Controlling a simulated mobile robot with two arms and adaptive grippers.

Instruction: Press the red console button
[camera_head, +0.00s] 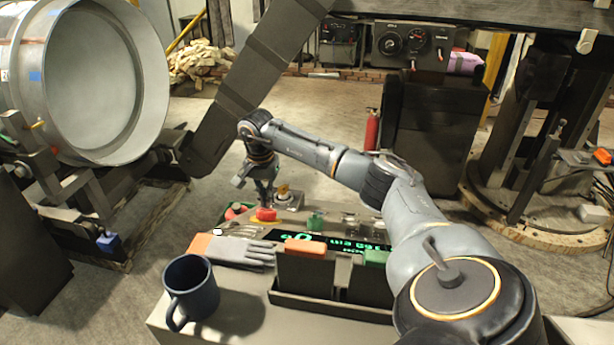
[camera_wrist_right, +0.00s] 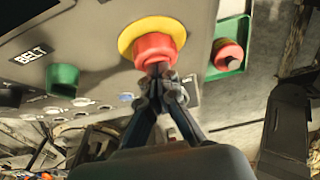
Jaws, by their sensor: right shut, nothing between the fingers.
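The red console button (camera_head: 266,215) with a yellow collar sits at the far left part of the console. In the right wrist view the red button (camera_wrist_right: 152,45) stands out from its round yellow collar (camera_wrist_right: 177,30). My right gripper (camera_head: 266,203) reaches down over it from the back, its arm coming in from the right. In the right wrist view my right gripper (camera_wrist_right: 162,78) is shut and empty, its tips overlapping the button's lower edge. I cannot tell whether they touch it or whether it is pressed in. My left gripper is not in view.
A second red knob (camera_wrist_right: 228,55) in a green surround sits beside the button. A green control (camera_wrist_right: 62,80) lies on the other side. A grey glove (camera_head: 240,250), a dark blue mug (camera_head: 190,288) and a dark holder (camera_head: 330,303) occupy the console's near side.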

